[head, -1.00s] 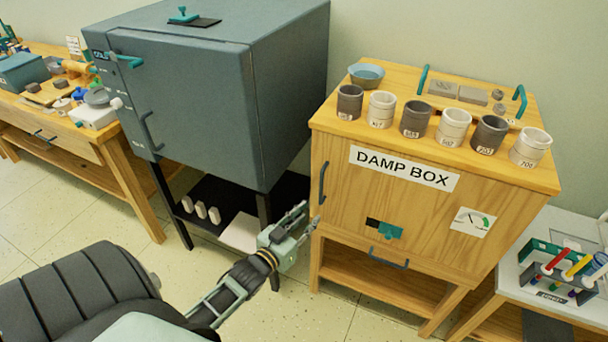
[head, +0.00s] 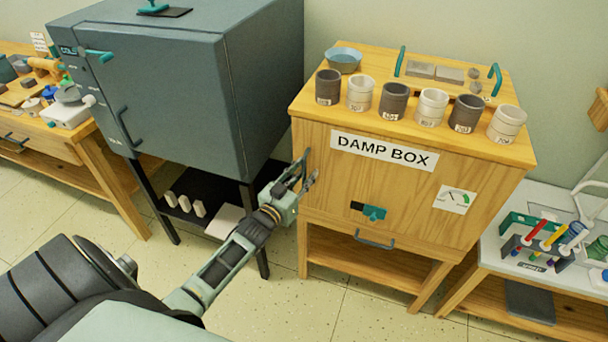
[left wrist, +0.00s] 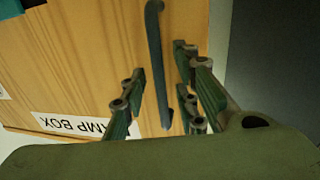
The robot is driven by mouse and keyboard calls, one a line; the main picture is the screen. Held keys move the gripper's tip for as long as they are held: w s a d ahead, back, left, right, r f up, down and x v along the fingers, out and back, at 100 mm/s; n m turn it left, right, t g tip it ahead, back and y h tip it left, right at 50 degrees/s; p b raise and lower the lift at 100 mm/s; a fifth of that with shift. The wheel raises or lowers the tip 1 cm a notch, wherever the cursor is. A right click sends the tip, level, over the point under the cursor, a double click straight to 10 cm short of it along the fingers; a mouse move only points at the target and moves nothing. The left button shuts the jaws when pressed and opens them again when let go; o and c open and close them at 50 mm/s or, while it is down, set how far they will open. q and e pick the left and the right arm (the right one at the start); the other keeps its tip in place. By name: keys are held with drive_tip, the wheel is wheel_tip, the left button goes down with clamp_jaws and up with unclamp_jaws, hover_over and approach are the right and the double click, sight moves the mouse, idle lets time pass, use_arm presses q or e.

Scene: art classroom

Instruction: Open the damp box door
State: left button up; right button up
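The damp box (head: 420,200) is a wooden cabinet with a "DAMP BOX" label; its front door is shut. A dark vertical door handle (left wrist: 157,50) is on the door's left side, partly hidden by my gripper in the head view. My left gripper (head: 306,176) is at this handle. In the left wrist view the open fingers (left wrist: 160,92) stand on either side of the handle bar, with gaps showing. A teal latch (head: 372,212) is low on the front. My right gripper is not in view.
Several cups (head: 394,101) and a blue bowl (head: 343,60) stand on top of the box. A dark grey kiln-like cabinet (head: 185,95) stands close on the left. A white table (head: 500,258) with a marker rack is at the right. Floor is clear in front.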

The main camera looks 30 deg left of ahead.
use_arm(q)
clamp_jaws()
idle(0.5)
